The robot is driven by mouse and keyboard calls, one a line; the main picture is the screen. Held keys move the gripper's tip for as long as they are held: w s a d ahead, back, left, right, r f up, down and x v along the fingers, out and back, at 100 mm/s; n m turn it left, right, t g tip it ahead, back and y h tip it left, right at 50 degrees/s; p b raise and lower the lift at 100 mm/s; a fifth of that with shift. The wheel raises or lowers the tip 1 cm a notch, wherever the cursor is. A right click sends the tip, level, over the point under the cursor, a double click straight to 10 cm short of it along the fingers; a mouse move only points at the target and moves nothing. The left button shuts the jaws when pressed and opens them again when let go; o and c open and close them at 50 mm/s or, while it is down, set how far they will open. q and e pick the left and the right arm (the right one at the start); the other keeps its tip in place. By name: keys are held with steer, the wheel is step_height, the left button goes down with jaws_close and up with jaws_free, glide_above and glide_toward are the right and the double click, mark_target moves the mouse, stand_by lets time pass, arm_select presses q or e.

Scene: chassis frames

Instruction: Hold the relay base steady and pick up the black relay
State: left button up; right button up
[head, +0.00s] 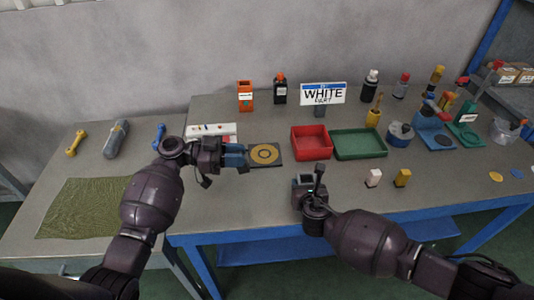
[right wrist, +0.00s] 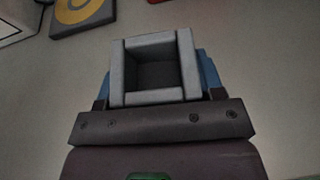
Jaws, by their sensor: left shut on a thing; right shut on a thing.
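My right gripper (head: 308,182) is shut on the relay base, a grey square open-topped box. In the right wrist view the relay base (right wrist: 112,75) sits between the blue fingertips, and its dark inside looks hollow. My left gripper (head: 238,155), with blue fingers, is shut at the left edge of a dark square plate with a yellow ring (head: 265,154). It has hold of a small dark thing, mostly hidden by the fingers, that seems to be the black relay. I cannot tell whether it touches the plate.
A red tray (head: 296,152) and a green tray (head: 335,156) stand behind my right gripper. A white block (head: 374,178) and a yellow block (head: 402,177) stand to its right. The table front between the arms is clear.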

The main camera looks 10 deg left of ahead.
arm_select(q)
steer(key=shift+s+a+r+g+y, duration=0.2)
steer(key=shift+a+r+y, duration=0.15)
steer(key=shift+a+y, duration=0.35)
steer(key=shift+s+a+r+g+y, duration=0.15)
steer(key=shift+s+a+r+y, duration=0.2)
steer(key=shift+a, duration=0.65)
steer(key=shift+s+a+r+g+y, duration=0.15)
steer(key=shift+a+r+y, duration=0.2)
steer(key=shift+a+y, duration=0.4)
steer(key=shift+a, duration=0.1)
arm_select(e)
steer(key=o, duration=1.1)
arm_select(q)
steer(key=shift+w, duration=0.1)
arm_select(e)
steer(key=shift+s, duration=0.1)
steer(key=v, duration=1.2)
steer(key=shift+d, duration=0.1)
